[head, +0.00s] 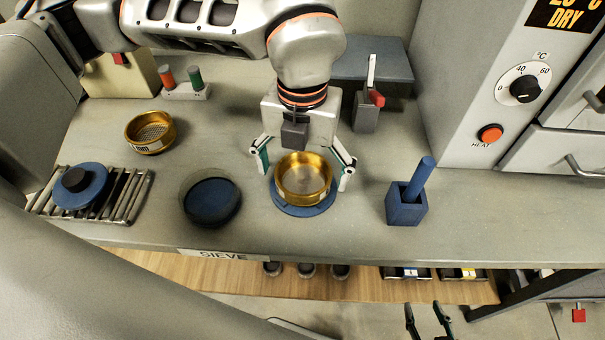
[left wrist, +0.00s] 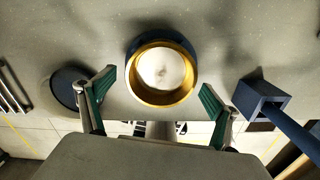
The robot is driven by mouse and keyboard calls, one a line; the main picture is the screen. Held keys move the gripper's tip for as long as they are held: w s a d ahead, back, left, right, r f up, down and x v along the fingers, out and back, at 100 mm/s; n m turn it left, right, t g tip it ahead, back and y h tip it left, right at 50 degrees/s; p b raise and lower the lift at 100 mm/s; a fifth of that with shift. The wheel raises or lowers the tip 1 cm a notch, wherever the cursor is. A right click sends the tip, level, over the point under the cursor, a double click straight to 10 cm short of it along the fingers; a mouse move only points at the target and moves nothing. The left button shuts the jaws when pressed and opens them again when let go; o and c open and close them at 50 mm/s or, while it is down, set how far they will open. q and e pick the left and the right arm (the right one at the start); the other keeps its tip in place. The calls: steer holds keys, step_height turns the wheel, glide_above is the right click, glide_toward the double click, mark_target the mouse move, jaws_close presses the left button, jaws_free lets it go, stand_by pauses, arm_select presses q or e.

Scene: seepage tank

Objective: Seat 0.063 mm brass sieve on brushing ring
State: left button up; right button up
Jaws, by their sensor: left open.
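A brass sieve (head: 304,184) with a pale mesh sits level on a round blue ring (head: 312,211), which I take to be the brushing ring. Blue shows around the sieve's edge; whether it is fully seated I cannot tell. The sieve also shows in the left wrist view (left wrist: 162,72). Its label is too small to read. My left gripper (head: 304,172) is open, with one finger on each side of the sieve and visible gaps to it. My right gripper (head: 428,318) is low at the bottom edge, its two fingers apart and nothing seen between them.
Another brass sieve (head: 151,132) stands at the back left. A dark round pan (head: 211,201) is left of the ring, and a slatted rack (head: 132,196) holds a blue disc (head: 80,187). A blue block holder (head: 406,208) with a rod is at the right. The front edge is near.

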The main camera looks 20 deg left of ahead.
arm_select(q)
step_height(320, 180, up, 10)
steer(key=shift+r, duration=0.25)
stand_by(0.6)
